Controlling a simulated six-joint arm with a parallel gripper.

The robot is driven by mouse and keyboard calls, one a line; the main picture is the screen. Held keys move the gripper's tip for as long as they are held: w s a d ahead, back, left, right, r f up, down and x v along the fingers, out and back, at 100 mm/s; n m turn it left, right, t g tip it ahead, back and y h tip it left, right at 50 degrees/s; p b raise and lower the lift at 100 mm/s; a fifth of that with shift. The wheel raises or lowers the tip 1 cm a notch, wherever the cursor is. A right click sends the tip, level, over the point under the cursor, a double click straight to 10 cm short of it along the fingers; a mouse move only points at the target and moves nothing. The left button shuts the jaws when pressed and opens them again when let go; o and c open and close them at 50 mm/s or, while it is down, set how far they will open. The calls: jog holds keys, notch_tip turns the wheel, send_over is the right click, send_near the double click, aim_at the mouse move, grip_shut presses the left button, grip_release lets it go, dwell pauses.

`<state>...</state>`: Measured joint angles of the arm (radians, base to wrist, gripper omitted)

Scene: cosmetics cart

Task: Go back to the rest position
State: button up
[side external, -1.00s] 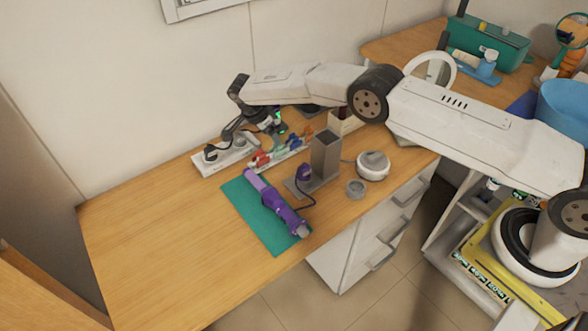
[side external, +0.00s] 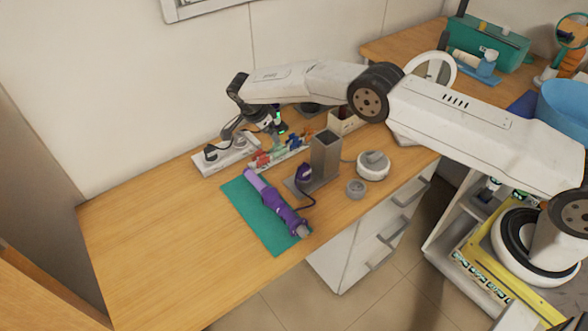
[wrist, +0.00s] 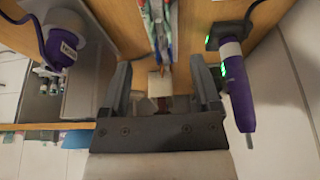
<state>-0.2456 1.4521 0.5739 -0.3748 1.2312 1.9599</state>
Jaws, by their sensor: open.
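My gripper (wrist: 160,66) is open, with its two dark fingers apart in the wrist view. A small pale block (wrist: 160,83) shows in the gap between them, beyond the fingers; I cannot tell its distance. In the side external view my arm reaches from the right, over the back of the wooden desk. The gripper end hangs near the wall, behind the row of coloured clips (side external: 285,150), and is partly hidden. A purple styling tool (side external: 275,205) lies on a teal mat (side external: 236,207), away from the gripper.
A grey metal holder (side external: 325,158) with a purple plug-like piece (side external: 304,174) stands right of the mat. A white power strip (side external: 238,161) lies near the wall. A purple and white rod (wrist: 236,88) is close right of the fingers. The desk's left front (side external: 165,250) is clear.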

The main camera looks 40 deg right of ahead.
jog(key=shift+r, duration=0.15)
jog(key=s+d+r+n+t+y, duration=0.1)
jog(key=s+d+r+n+y, duration=0.15)
jog(key=s+r+n, duration=0.3)
jog(key=s+d+r+n+y, duration=0.1)
jog(key=s+d+r+n, duration=0.2)
jog(key=s+r+n, duration=0.3)
jog(key=s+d+r+n, duration=0.1)
jog(key=s+n, duration=0.1)
jog(key=s, duration=0.5)
jog(key=s+d+r+n+t, duration=0.1)
jog(key=s+n, duration=0.1)
jog(key=s, duration=0.6)
jog(key=s+d+r+n, duration=0.1)
jog(key=s+n, duration=0.1)
jog(key=s, duration=0.5)
jog(key=shift+s+d+r+t+y, duration=0.2)
jog(key=shift+d+r+t+y, duration=0.1)
jog(key=shift+d+r+y, duration=0.05)
